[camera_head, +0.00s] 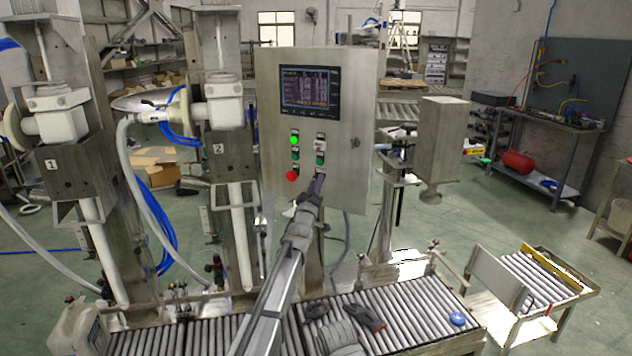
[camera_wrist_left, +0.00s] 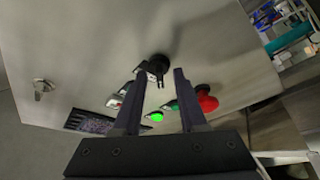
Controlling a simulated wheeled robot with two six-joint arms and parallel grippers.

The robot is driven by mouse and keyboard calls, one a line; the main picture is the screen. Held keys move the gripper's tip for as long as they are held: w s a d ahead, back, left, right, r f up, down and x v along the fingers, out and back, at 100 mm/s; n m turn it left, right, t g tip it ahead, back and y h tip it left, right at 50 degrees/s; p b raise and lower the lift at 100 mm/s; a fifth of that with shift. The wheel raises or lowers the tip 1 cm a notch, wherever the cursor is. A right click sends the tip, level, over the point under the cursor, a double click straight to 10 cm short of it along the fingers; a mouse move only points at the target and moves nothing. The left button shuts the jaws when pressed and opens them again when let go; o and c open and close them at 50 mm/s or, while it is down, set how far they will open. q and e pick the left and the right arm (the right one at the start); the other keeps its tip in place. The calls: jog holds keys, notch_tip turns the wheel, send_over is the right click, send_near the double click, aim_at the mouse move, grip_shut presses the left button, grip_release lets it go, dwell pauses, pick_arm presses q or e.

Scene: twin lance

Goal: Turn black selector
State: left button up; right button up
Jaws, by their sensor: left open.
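The black selector (camera_wrist_left: 158,66) is a small dark knob on the metal control cabinet (camera_head: 345,130). In the left wrist view it shows between and just beyond my open left fingertips (camera_wrist_left: 162,74); I cannot tell whether they touch it. In the head view my left gripper (camera_head: 318,182) reaches up to the cabinet's lower front and hides the selector. Beside the selector are a lit green button (camera_head: 294,140), a red button (camera_head: 292,175) and a green button (camera_head: 320,159). My right gripper (camera_head: 342,312) is low over the rollers, its dark fingers apart and empty.
The cabinet has a screen (camera_head: 310,90) above the buttons and a key lock (camera_wrist_left: 42,87). Two filling stations stand at left. A roller conveyor (camera_head: 410,305) runs below, with a white jug (camera_head: 78,328) at left and a blue cap (camera_head: 457,318) at right.

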pick_arm(q)
jog(key=shift+w, duration=0.2)
grip_shut()
